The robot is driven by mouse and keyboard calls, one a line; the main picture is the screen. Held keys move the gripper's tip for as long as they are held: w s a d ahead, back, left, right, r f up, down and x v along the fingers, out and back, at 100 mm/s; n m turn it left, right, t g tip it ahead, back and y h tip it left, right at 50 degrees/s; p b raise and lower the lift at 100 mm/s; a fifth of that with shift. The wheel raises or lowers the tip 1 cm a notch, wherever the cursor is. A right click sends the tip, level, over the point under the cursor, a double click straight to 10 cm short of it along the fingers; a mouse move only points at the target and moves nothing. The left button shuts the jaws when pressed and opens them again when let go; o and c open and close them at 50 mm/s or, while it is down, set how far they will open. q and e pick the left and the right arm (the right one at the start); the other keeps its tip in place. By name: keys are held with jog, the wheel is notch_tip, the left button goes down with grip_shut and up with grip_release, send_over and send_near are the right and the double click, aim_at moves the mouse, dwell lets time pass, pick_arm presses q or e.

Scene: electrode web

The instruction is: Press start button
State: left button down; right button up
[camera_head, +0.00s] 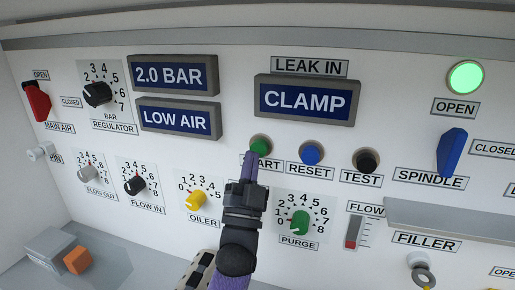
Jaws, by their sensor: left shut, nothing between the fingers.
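The green start button (261,143) is on the white panel below the CLAMP display (305,100). Its label (272,164) is partly hidden by my left gripper, with only the letters at its right end showing. My left gripper (249,158) comes up from below, shut and empty. Its fingertips overlap the lower left edge of the button in the picture. I cannot tell whether they touch it. My right gripper is not in view.
The blue reset button (311,153) and black test button (365,160) sit to the right. The oiler knob (196,201) and green purge knob (299,223) are lower down. A grey ledge (455,221) juts out at the right. An orange block (77,260) lies lower left.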

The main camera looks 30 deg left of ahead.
pick_arm(q)
jog(key=s+p, duration=0.1)
jog(key=s, duration=0.1)
jog(key=s+d+p, duration=0.1)
jog(key=s, duration=0.2)
jog(key=shift+d+p, duration=0.1)
jog(key=shift+p, duration=0.3)
jog(key=shift+w, duration=0.1)
dwell(0.4)
